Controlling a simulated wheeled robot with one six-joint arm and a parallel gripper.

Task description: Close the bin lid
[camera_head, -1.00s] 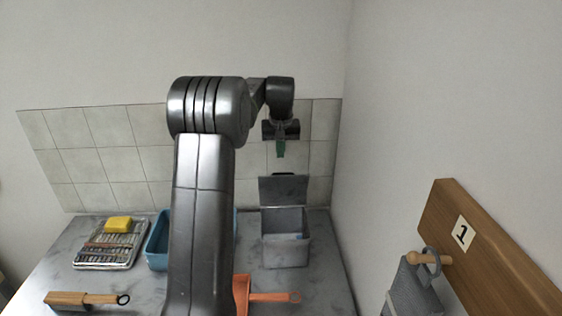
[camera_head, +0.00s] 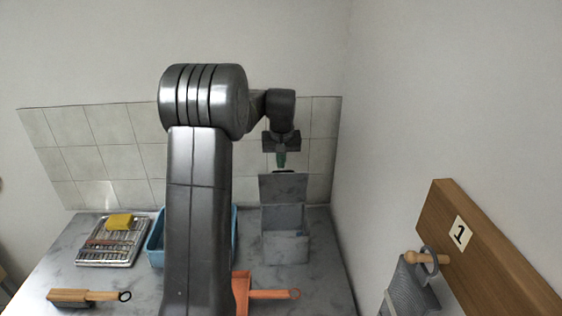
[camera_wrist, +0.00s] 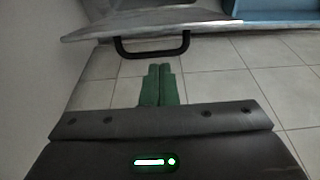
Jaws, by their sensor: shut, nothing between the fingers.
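The grey bin (camera_head: 286,246) stands on the counter near the wall corner. Its lid (camera_head: 284,188) stands up, raised at the back of the bin, so the bin is open. My gripper (camera_head: 281,160) is above and behind the lid's top edge, in front of the wall tiles. In the wrist view my gripper's green fingers (camera_wrist: 160,72) are together with nothing between them. The black lid handle (camera_wrist: 152,52) is just beyond the fingertips, with the lid's edge (camera_wrist: 150,22) behind it. I cannot tell whether the fingertips touch the handle.
A blue basin (camera_head: 156,243) is left of the bin, partly hidden by my arm. A drying rack with a yellow sponge (camera_head: 120,221) and a brush (camera_head: 85,296) are further left. An orange dustpan (camera_head: 268,294) lies in front. A wooden hook board (camera_head: 490,250) is at right.

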